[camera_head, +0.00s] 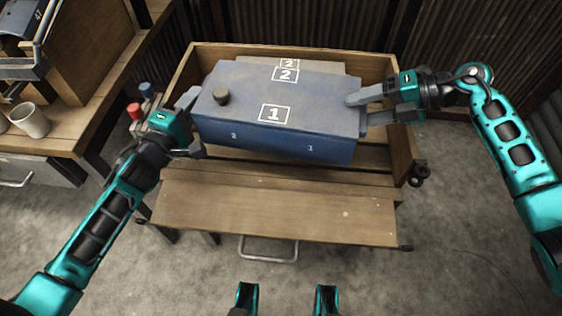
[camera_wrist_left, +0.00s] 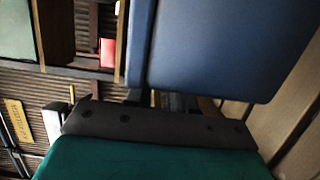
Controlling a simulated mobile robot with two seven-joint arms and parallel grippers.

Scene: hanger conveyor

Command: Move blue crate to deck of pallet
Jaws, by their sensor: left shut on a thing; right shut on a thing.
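The blue crate (camera_head: 245,92) is a long closed box with white number labels and a dark round knob on top. It is level or slightly tilted over a low-walled wooden bed (camera_head: 388,75); I cannot tell whether it touches the bed. My left gripper (camera_head: 192,124) is shut on the crate's left end, and my right gripper (camera_head: 357,114) is shut on its right end. No separate pallet is clearly identifiable.
A grey box top (camera_head: 325,67) with a "2" label shows behind the crate. A wooden front board (camera_head: 270,208) lies nearest me, with a metal handle (camera_head: 268,258) below. Corrugated walls stand behind.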

